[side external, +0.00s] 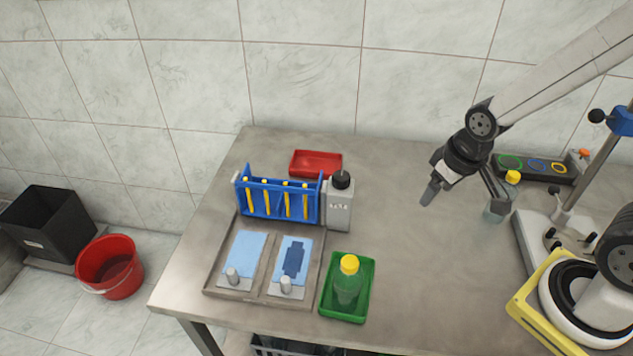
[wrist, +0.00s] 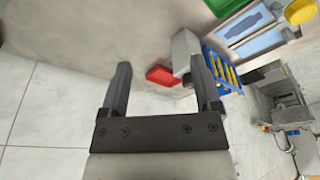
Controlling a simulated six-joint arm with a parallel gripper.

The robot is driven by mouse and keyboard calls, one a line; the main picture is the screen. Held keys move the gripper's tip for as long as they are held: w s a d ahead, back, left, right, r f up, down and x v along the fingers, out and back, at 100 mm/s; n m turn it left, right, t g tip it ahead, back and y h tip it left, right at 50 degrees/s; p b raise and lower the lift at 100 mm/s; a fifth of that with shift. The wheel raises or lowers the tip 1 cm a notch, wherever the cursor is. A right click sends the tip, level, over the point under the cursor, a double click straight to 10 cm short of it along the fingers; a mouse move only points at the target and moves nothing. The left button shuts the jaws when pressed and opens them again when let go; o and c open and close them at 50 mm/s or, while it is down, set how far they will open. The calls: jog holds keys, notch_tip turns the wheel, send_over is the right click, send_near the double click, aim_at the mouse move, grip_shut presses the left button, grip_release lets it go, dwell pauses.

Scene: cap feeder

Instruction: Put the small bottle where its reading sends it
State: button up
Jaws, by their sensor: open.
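A small clear bottle with a yellow cap (side external: 512,177) stands at the right of the table, partly hidden by one finger of my gripper. A dark panel with green, blue and yellow rings (side external: 548,168) lies behind the clear bottle. My gripper (side external: 462,204) is open above the table. In the wrist view its fingers (wrist: 160,66) are apart with nothing held between them. I cannot read any display.
A red tray (side external: 317,163), a blue rack with yellow sticks (side external: 275,212), a grey bottle (side external: 340,205) and a metal tray with two blue pads (side external: 212,285) occupy the left. A stand (side external: 590,165) is at the right. The table's middle is clear.

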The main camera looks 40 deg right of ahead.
jog(key=shift+o, duration=1.3)
jog(key=w+d+f+m+t+h, duration=0.3)
jog(key=w+d+f+m+t, duration=0.15)
jog(key=d+f, duration=0.55)
jog(key=shift+s+d+f+m+t+h, duration=0.2)
jog(key=shift+s+d+f+m+h, duration=0.95)
jog(key=shift+s+d, duration=0.95)
jog(key=shift+s+d+f+m+t+h, duration=0.15)
jog(key=shift+s+d+f+m+h, duration=0.95)
jog(key=shift+d, duration=1.7)
jog(key=shift+s+d+f+m+t+h, duration=0.2)
jog(key=shift+s+d+f+m+h, duration=0.5)
jog(key=shift+s+d+h, duration=1.45)
